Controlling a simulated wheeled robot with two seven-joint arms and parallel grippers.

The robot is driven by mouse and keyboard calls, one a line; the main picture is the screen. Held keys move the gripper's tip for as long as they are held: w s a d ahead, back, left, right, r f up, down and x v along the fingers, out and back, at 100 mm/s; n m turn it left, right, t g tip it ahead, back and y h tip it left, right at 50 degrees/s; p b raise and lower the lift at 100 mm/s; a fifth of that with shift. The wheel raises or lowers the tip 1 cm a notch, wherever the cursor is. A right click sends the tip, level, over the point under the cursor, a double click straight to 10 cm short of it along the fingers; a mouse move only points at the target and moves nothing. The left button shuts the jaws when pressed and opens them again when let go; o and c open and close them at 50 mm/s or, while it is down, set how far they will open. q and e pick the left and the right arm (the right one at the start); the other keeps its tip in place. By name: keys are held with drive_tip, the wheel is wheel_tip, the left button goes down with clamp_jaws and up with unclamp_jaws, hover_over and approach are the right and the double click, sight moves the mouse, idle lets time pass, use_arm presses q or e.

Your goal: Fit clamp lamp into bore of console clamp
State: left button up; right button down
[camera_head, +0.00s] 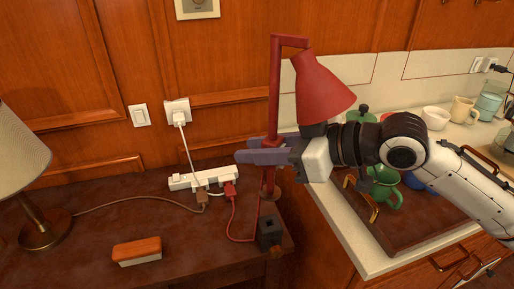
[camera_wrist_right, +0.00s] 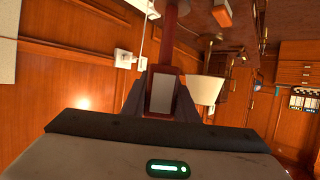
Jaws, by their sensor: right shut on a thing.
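The red clamp lamp (camera_head: 274,95) has an upright post, a short top arm and a cone shade on the right. My right gripper (camera_head: 247,153) is shut on its post and holds it roughly upright. The console clamp (camera_head: 269,235) is a small dark block with a bore on top, at the console's right front corner. The lamp's lower end is above the block, apparently apart from it; the exact gap is hard to tell. In the right wrist view the red post (camera_wrist_right: 169,38) rises between the fingers (camera_wrist_right: 160,92); the bore is not visible there. My left gripper is not in view.
A white power strip (camera_head: 190,181) with plugs and a red cord (camera_head: 232,222) lies on the console (camera_head: 190,235). An orange-topped block (camera_head: 137,250) and a table lamp (camera_head: 40,225) stand left. A counter with a tray (camera_head: 410,232) and crockery is right.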

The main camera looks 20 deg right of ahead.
drive_tip(key=shift+r, duration=0.1)
wheel_tip(320, 180, down, 6)
drive_tip(key=shift+d+r+b, duration=0.1)
drive_tip(key=shift+b, duration=1.05)
drive_tip(key=shift+s+p, duration=0.1)
drive_tip(key=shift+p, duration=0.35)
drive_tip(key=shift+p, duration=0.5)
idle(0.9)
drive_tip(key=shift+p, duration=0.3)
